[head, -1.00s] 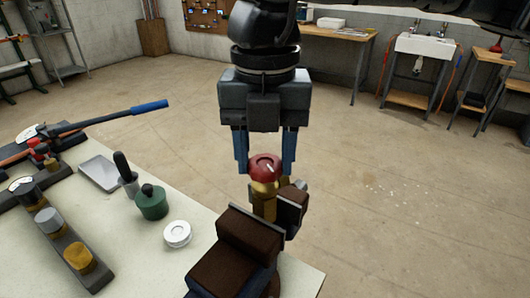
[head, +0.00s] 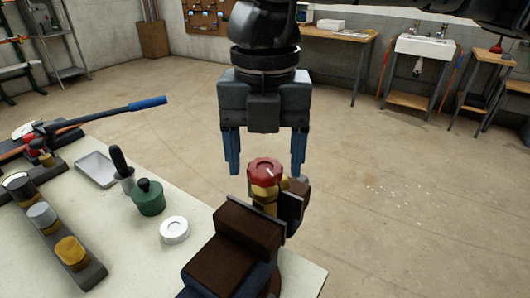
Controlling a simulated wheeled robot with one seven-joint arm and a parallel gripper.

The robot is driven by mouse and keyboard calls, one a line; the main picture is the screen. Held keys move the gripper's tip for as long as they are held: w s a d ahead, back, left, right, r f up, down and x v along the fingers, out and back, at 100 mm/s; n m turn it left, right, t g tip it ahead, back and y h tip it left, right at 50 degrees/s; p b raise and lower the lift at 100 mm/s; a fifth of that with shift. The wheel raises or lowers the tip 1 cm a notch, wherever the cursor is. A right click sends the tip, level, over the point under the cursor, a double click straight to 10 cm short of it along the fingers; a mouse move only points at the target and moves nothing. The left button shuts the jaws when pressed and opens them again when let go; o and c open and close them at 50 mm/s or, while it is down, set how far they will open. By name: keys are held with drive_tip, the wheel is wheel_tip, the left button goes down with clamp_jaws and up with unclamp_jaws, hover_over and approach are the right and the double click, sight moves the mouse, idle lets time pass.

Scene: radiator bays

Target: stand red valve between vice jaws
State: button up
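The red valve (head: 265,172) has a red cap on a brass body and stands upright at the vice (head: 235,243). The brass body shows between the large brown-faced jaw and the smaller jaw (head: 294,200) behind it. Its lower end is hidden by the near jaw, so I cannot tell how deep it sits or whether both jaws touch it. My gripper (head: 266,172) is open above and around the valve, with a blue finger on each side. Gaps show between the fingers and the red cap.
On the bench (head: 130,225) left of the vice lie a white ring (head: 174,230), a green canister (head: 148,198), a dark-handled tool (head: 121,167) and a grey tray (head: 95,169). A rack (head: 55,238) with several metal caps is further left.

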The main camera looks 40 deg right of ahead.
drive_tip(key=shift+o, duration=0.3)
drive_tip(key=shift+r, duration=3.9)
